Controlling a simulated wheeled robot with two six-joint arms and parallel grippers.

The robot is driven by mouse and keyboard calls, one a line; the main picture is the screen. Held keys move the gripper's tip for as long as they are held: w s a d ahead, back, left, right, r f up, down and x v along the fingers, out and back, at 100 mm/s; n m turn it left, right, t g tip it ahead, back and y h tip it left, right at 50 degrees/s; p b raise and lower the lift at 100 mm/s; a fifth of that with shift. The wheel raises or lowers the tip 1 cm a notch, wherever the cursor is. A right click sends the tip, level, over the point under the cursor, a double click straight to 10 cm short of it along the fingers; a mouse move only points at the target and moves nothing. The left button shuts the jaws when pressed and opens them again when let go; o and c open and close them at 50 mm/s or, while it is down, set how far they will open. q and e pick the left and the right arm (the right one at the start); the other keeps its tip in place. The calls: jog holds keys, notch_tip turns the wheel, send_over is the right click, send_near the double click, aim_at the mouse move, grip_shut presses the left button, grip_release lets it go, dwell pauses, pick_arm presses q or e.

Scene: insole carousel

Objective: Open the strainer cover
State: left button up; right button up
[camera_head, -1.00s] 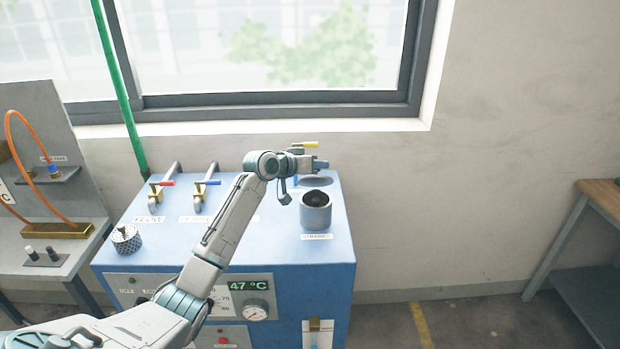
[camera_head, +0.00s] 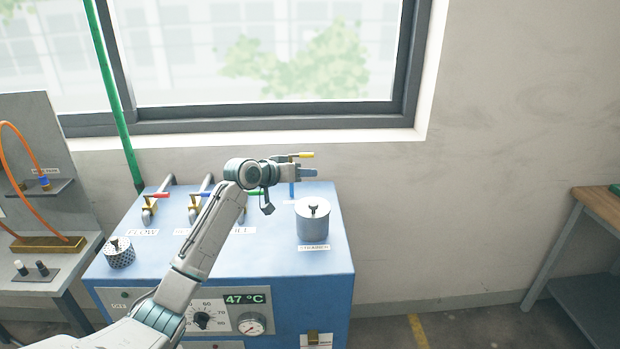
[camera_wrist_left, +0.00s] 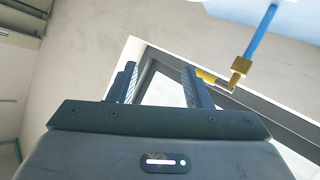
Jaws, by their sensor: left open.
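The strainer (camera_head: 312,228) is a grey cylinder at the right of the blue machine's top, above a label reading STRAINER. Its round grey cover (camera_head: 313,206) sits on top, with a small dark knob in the middle. My left gripper (camera_head: 308,172) is above and behind the strainer, pointing right, apart from the cover. In the left wrist view the left gripper (camera_wrist_left: 160,82) has its two fingers apart with nothing held between them. The strainer and cover do not show in that view. My right gripper is not in view.
A yellow-handled valve (camera_head: 302,155) on a blue pipe stands by my left gripper; its handle (camera_wrist_left: 206,77) shows close to a finger. Red-handled (camera_head: 155,195) and other valves stand left. A perforated basket (camera_head: 119,253) sits at the machine's left. The wall and window are behind.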

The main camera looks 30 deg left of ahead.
pick_arm(q)
jog(key=b+v, duration=0.1)
jog(key=v, duration=0.5)
jog(key=shift+b, duration=0.35)
jog(key=shift+s+a+r, duration=0.1)
jog(key=shift+s, duration=0.05)
